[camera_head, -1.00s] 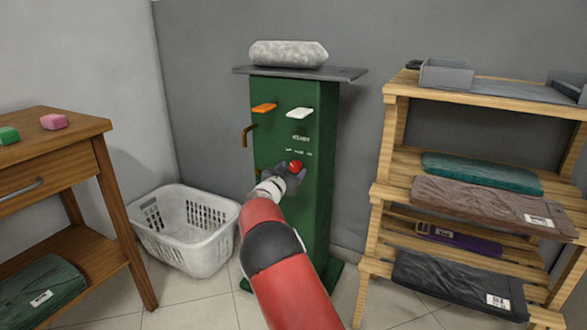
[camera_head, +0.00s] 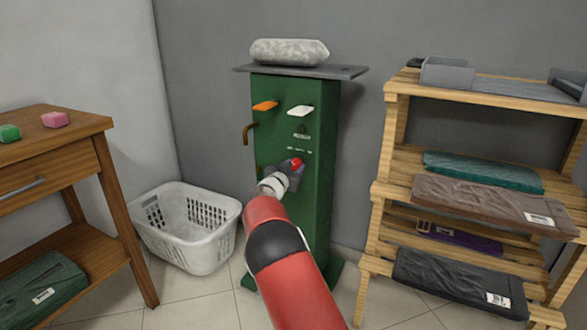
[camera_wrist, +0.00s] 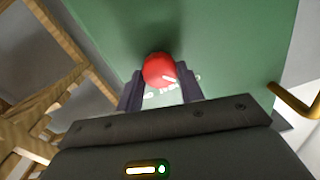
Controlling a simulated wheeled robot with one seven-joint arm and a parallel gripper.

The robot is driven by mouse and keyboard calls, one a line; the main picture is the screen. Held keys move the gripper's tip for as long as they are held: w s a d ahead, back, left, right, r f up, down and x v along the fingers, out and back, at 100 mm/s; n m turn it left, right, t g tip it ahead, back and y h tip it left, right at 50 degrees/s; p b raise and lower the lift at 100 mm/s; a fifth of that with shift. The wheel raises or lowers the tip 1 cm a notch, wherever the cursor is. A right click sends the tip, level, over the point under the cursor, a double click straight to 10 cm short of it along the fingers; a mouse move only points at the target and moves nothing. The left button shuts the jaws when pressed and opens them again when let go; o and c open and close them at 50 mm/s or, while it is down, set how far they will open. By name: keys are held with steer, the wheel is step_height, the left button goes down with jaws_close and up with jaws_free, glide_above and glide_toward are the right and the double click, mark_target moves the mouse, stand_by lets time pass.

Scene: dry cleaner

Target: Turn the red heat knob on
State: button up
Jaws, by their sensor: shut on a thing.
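The red heat knob (camera_head: 297,162) is on the front of the green cabinet (camera_head: 318,200), below the orange and white levers. My gripper (camera_head: 288,170) is at the knob and partly covers it in the head view. In the wrist view the red knob (camera_wrist: 159,70) sits between the tips of my two dark fingers (camera_wrist: 160,88), which are shut on it. A white mark on the knob slants toward its lower right. Small white print on the panel beside it is partly hidden by the knob and fingers.
An orange lever (camera_head: 265,106), a white lever (camera_head: 300,110) and a brass hook-shaped handle (camera_head: 246,133) stick out of the cabinet. A white basket (camera_head: 190,235) stands to its left. A wooden shelf (camera_head: 385,190) with folded cloths stands to the right. A wooden table (camera_head: 100,125) is at far left.

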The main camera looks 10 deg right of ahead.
steer(key=shift+f+m, duration=0.1)
steer(key=shift+m, duration=0.2)
steer(key=m+b, duration=0.2)
steer(key=m, duration=0.1)
steer(key=shift+f+b, duration=0.1)
steer(key=shift+b, duration=0.3)
steer(key=m+b, duration=0.4)
steer(key=m, duration=0.1)
steer(key=shift+d+m, duration=0.1)
steer(key=shift+m, duration=0.2)
steer(key=m+b, duration=0.3)
steer(key=m, duration=0.2)
steer(key=shift+f+m+h, duration=0.15)
steer(key=shift+m+h, duration=0.15)
steer(key=shift+h, duration=0.1)
steer(key=shift+m+b, duration=1.1)
steer(key=shift+m, duration=0.6)
steer(key=o, duration=1)
